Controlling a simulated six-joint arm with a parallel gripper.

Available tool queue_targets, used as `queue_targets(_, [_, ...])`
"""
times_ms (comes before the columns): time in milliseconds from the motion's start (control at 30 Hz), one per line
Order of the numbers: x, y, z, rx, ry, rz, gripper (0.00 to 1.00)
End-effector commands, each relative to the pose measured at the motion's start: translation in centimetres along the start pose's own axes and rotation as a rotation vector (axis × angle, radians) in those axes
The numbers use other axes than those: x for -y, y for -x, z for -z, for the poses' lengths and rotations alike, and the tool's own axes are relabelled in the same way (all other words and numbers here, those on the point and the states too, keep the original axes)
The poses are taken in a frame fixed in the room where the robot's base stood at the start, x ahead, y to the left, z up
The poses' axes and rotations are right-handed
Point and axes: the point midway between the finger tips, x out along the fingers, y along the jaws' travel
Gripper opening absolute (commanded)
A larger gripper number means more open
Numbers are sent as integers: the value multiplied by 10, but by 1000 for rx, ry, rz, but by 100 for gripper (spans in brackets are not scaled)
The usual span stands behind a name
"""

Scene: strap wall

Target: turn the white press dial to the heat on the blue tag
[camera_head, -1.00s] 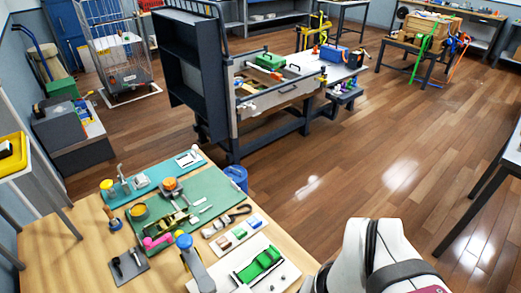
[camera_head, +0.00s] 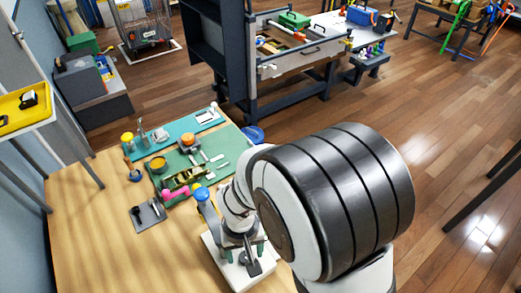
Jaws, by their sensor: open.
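My gripper (camera_head: 243,243) points down over the white board (camera_head: 216,252) at the front of the wooden bench. It is open, and nothing shows held in it. The green piece on that board is mostly hidden behind my gripper. A blue-topped grey press-like device (camera_head: 206,207) stands just left of my wrist. I cannot pick out the white press dial or the blue tag; they are too small to tell or hidden by my arm.
A green mat (camera_head: 228,157) holds several tools, with a pink item (camera_head: 174,192) at its front edge. A grey plate (camera_head: 149,213) lies left of the press-like device. The bench's left part is bare. A yellow tray (camera_head: 22,112) stands on a shelf at left.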

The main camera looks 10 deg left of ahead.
Motion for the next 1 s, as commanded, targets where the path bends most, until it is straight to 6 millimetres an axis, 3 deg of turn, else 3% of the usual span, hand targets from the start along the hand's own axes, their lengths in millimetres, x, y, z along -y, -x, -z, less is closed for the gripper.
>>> queue_targets(367, [0, -8, 0, -1, -1, 0, 68])
queue_targets(733, [0, -8, 0, -1, 0, 0, 1])
queue_targets(1000, [0, -8, 0, -1, 9, 0, 0])
